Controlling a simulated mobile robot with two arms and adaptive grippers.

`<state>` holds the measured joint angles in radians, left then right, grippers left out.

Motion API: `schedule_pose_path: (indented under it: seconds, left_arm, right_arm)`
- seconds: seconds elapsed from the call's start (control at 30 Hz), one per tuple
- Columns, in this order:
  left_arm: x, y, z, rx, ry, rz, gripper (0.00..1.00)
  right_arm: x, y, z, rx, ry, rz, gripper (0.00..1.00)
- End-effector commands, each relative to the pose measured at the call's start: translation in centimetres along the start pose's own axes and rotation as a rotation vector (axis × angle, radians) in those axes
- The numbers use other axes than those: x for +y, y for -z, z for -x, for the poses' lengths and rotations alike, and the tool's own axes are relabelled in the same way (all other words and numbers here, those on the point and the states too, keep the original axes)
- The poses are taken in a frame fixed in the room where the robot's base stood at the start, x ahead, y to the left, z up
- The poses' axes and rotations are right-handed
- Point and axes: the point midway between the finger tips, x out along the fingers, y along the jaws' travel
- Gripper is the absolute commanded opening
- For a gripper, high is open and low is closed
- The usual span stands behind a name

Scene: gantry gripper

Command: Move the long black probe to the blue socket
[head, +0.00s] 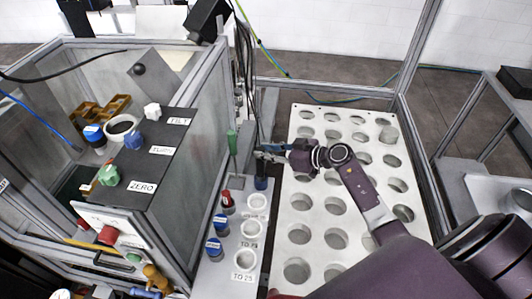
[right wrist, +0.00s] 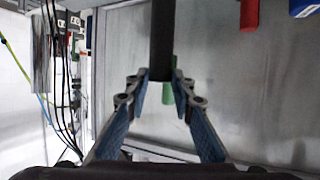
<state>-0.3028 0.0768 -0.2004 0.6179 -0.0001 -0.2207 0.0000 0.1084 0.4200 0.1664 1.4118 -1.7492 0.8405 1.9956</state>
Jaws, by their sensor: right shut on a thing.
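My right gripper (head: 266,154) is shut on the long black probe (right wrist: 161,38). In the right wrist view the dark shaft stands between the two blue-padded fingertips (right wrist: 161,82). In the head view the probe is small and partly hidden by the gripper. Just below the gripper is a dark upright piece with a blue part (head: 261,183); I cannot tell whether this is the blue socket or whether the probe touches it. Other blue-topped pieces (head: 221,224) stand on the narrow white strip to the left. My left gripper is not in view.
A white rack with round holes (head: 318,255) lies under my right arm. A glass-walled box with a dark panel (head: 165,150) stands left.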

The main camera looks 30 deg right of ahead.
Motion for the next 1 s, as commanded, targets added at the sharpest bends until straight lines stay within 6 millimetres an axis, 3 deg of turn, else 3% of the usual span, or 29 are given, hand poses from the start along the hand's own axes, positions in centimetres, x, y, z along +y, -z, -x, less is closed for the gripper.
schedule_pose_path:
  seconds: [0.4, 0.43, 0.57, 0.93, 1.0]
  left_arm:
    - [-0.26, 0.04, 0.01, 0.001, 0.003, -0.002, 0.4]
    - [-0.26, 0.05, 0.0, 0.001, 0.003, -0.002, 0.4]
    - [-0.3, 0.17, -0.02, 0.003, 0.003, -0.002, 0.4]
    - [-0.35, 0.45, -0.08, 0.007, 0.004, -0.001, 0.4]
    - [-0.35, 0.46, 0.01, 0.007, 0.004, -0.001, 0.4]
  right_arm:
    - [0.07, -0.4, -0.21, 0.002, -0.001, 0.001, 0.0]
    - [0.05, -0.55, -0.23, 0.0, 0.0, 0.001, 0.23]
    - [0.05, -0.51, -0.22, 0.001, 0.0, 0.001, 0.38]
    - [0.06, -0.1, -0.07, 0.003, -0.001, 0.002, 0.4]
    - [0.13, -0.28, 0.76, -0.001, -0.002, 0.002, 0.4]
